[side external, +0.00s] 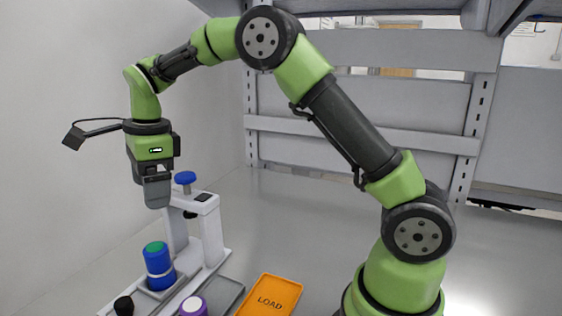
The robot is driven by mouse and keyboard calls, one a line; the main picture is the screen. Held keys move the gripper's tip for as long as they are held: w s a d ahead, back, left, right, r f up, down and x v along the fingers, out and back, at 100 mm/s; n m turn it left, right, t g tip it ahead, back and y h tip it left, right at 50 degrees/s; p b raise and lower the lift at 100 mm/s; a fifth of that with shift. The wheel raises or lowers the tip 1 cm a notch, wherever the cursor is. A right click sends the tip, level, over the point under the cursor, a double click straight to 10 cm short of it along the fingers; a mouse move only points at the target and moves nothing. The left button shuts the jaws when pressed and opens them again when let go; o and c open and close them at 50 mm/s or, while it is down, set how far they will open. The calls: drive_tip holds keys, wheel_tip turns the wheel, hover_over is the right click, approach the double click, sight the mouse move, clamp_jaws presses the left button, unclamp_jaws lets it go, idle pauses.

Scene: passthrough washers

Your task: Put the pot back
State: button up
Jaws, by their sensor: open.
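A blue pot (160,268) with a green top and a pale band stands upright on a grey tray-like base (152,294) at the lower left. My gripper (157,197) hangs above the pot, pointing down, open and apart from it. Nothing shows between its jaws. The gap between the fingers is hard to make out from this side.
A white stand (213,238) with a blue knob (185,178) rises close behind and right of the pot. The grey bench (310,220) behind is clear.

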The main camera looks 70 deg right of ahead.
drive_tip(key=s+r+n+t, duration=0.1)
drive_tip(key=s+r+n, duration=0.4)
drive_tip(key=s+r, duration=0.15)
drive_tip(key=s+r+n+t+y, duration=0.1)
drive_tip(key=s+n+t, duration=0.3)
drive_tip(key=s+n, duration=0.9)
drive_tip(key=s+r, duration=0.1)
drive_tip(key=s, duration=0.3)
drive_tip(key=shift+s+n+t, duration=0.3)
drive_tip(key=shift+s, duration=0.05)
drive_tip(key=shift+s+d+f+n, duration=0.1)
drive_tip(key=shift+s+f+n, duration=0.1)
drive_tip(key=shift+s+n, duration=0.25)
drive_tip(key=shift+w, duration=0.1)
